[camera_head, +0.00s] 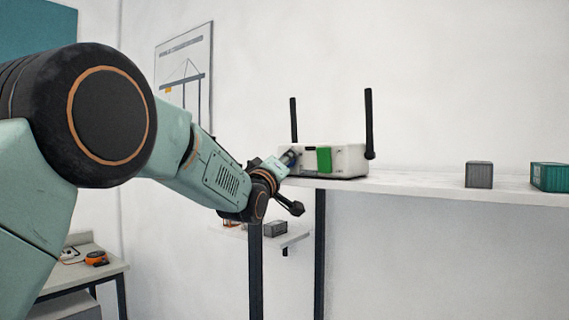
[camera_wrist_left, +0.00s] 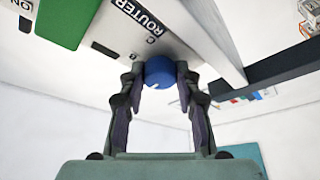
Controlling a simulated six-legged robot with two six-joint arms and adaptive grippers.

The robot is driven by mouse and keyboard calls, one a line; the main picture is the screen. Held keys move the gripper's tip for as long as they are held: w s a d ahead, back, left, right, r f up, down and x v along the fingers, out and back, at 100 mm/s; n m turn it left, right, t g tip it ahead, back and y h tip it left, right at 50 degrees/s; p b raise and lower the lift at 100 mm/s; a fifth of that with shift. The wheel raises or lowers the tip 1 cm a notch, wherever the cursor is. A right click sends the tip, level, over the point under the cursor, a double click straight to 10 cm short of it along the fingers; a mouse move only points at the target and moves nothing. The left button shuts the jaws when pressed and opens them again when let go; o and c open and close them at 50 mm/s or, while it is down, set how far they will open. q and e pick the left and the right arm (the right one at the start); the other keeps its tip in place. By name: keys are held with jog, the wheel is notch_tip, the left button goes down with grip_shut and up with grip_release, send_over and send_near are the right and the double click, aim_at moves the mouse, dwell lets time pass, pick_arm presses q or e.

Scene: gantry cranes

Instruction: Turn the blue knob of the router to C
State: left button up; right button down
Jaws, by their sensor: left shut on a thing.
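The router (camera_head: 346,160) is a white box with two black antennas and a green panel, standing on the white shelf. In the left wrist view the router (camera_wrist_left: 185,45) fills the top, with a black ROUTER label and the letters C and B beside the blue knob (camera_wrist_left: 159,70). A small white mark shows on the knob. My left gripper (camera_head: 289,159) is at the router's left front. In the left wrist view its fingers (camera_wrist_left: 160,76) are shut on the blue knob, one on each side. The knob is hidden by the gripper in the head view. My right gripper is out of view.
The white shelf (camera_head: 420,185) has free room right of the router, up to a grey container (camera_head: 479,175) and a teal container (camera_head: 550,177). A lower shelf holds a grey box (camera_head: 275,228). A side table (camera_head: 85,270) stands at lower left.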

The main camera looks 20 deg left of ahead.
pick_arm(q)
jog(key=shift+a, duration=0.1)
jog(key=shift+c, duration=0.7)
jog(key=c, duration=0.4)
jog(key=shift+o, duration=0.2)
